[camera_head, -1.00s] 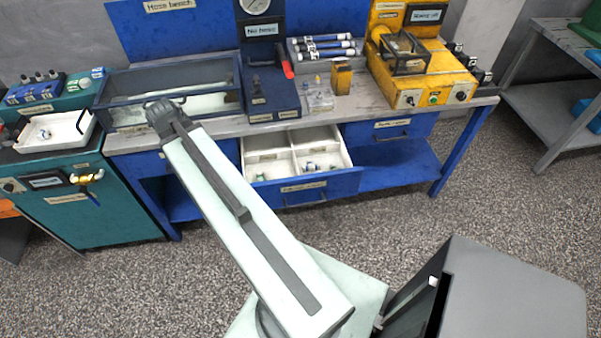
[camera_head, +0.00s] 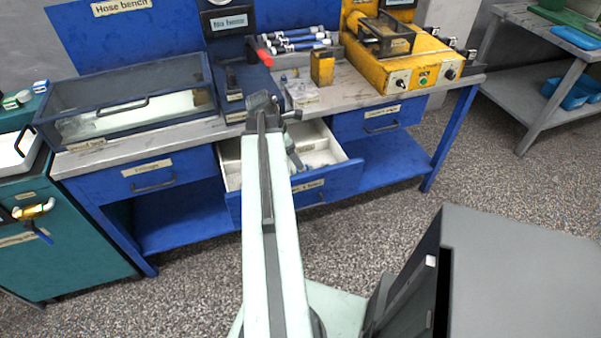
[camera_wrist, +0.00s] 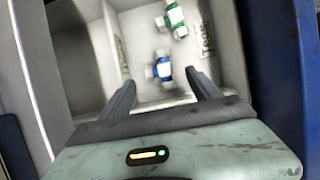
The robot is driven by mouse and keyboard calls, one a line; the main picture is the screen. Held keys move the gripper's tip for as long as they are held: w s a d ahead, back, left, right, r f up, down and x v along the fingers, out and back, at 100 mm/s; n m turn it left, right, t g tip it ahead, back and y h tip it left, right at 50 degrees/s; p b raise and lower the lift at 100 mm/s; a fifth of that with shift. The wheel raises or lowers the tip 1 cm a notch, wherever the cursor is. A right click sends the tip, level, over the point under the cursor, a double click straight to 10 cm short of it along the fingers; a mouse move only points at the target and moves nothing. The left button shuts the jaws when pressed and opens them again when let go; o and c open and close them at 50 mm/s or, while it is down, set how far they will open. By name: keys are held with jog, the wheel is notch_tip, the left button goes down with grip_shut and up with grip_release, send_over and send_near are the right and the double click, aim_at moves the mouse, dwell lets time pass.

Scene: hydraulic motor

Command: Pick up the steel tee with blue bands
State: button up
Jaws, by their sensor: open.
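The steel tee with blue bands (camera_wrist: 162,70) lies on the floor of a pale drawer compartment in the wrist view. A similar fitting with green bands (camera_wrist: 175,19) lies beyond it, a little to the right. My gripper (camera_wrist: 159,77) is open, its two dark fingers pointing into the compartment. The blue-banded tee appears between the fingertips, but I cannot tell the height gap. In the head view my arm covers much of the open drawer (camera_head: 336,176), and the tee cannot be made out there.
Drawer walls and a divider (camera_wrist: 112,38) stand close around the fingers. The blue bench (camera_head: 150,133) carries a glass-sided tank (camera_head: 180,82), a yellow machine (camera_head: 405,60) and a small yellow block (camera_head: 322,67) above the drawer.

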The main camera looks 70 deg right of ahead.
jog(key=b+x, duration=0.5)
jog(key=shift+w+d+f, duration=0.1)
jog(key=shift+f, duration=0.1)
jog(key=shift+r, duration=0.15)
grip_shut()
notch_tip(320, 180, up, 10)
jog(key=p, duration=1)
